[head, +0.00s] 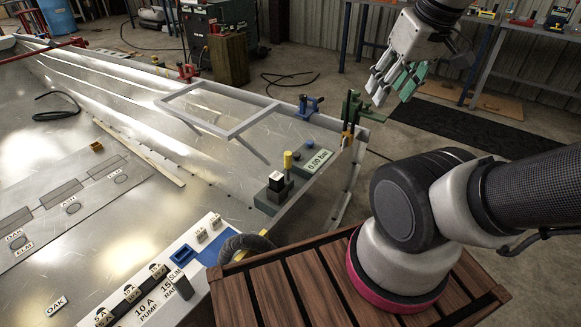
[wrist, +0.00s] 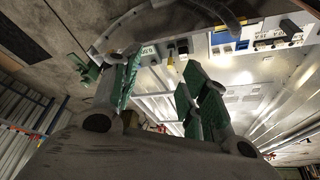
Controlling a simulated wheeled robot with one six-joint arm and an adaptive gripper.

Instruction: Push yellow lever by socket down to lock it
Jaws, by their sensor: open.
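A small upright yellow lever (head: 288,157) stands on a grey-green block at the edge of the metal hull. A dark socket-like fitting with a pale top (head: 276,182) stands beside it, left of a display reading 0.00 bar (head: 318,164). In the wrist view the lever (wrist: 171,59) is a small yellow spot beyond my fingers, and the display shows to its left (wrist: 149,50). My gripper (head: 392,88) is open and empty, with green finger pads. It hangs up and to the right of the lever, well apart from it.
A labelled switch panel (head: 140,295) with a blue socket (head: 184,256) and a grey hose (head: 246,243) are near the front. A grey frame (head: 228,130) lies behind.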

